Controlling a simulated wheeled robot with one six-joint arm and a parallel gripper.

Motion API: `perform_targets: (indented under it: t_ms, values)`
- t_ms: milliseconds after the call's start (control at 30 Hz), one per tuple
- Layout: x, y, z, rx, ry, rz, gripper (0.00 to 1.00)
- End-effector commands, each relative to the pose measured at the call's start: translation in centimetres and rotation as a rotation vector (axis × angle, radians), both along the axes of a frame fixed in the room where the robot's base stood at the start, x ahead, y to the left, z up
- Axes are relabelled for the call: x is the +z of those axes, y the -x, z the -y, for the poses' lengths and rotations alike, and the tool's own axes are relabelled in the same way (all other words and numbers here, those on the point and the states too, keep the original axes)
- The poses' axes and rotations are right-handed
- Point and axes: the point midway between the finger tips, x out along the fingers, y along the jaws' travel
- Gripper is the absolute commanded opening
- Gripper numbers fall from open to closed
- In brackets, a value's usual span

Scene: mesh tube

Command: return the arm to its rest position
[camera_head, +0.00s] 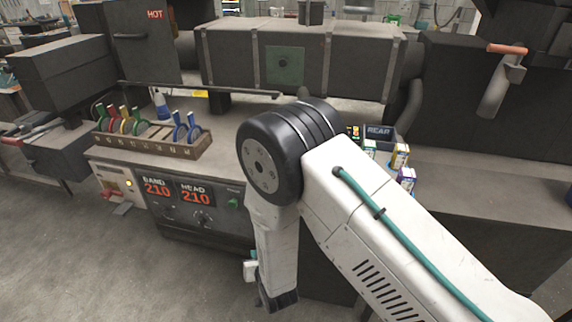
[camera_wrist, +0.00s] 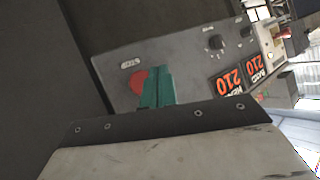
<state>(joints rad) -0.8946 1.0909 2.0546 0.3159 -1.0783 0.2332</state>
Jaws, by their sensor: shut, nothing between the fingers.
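My arm reaches from the lower right of the head view to a dark round joint, and its white forearm hangs down in front of the machine's bench. In the wrist view my gripper (camera_wrist: 157,86) shows as two teal fingers pressed together, with nothing between them. Behind them is a grey control panel (camera_wrist: 190,58) with a red round part (camera_wrist: 138,82), partly hidden by the fingers. I cannot tell whether the fingers touch the panel. In the head view the fingers are mostly hidden by the forearm.
The control panel (camera_head: 185,215) shows two red 210 readouts. A wooden rack (camera_head: 150,143) with coloured rings stands on the bench, left of my arm. Small boxes (camera_head: 400,156) and a bin marked REAR (camera_head: 380,133) sit behind my arm. Open floor (camera_head: 70,260) lies at left.

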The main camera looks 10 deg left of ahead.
Motion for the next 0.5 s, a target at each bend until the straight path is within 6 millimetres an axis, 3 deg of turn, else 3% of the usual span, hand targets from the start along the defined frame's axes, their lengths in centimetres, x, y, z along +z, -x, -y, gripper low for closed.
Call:
perform_targets:
  t_ms: [167, 333, 400, 500]
  values:
    - [-1.2, 0.6, 0.4, 0.009, 0.046, -0.049, 0.0]
    - [-5.2, 4.2, 2.7, 0.052, 0.217, -0.25, 0.0]
    - [-5.4, 5.8, 3.7, 0.078, 0.289, -0.341, 0.0]
    - [-4.0, 7.0, 5.3, 0.099, 0.373, -0.46, 0.0]
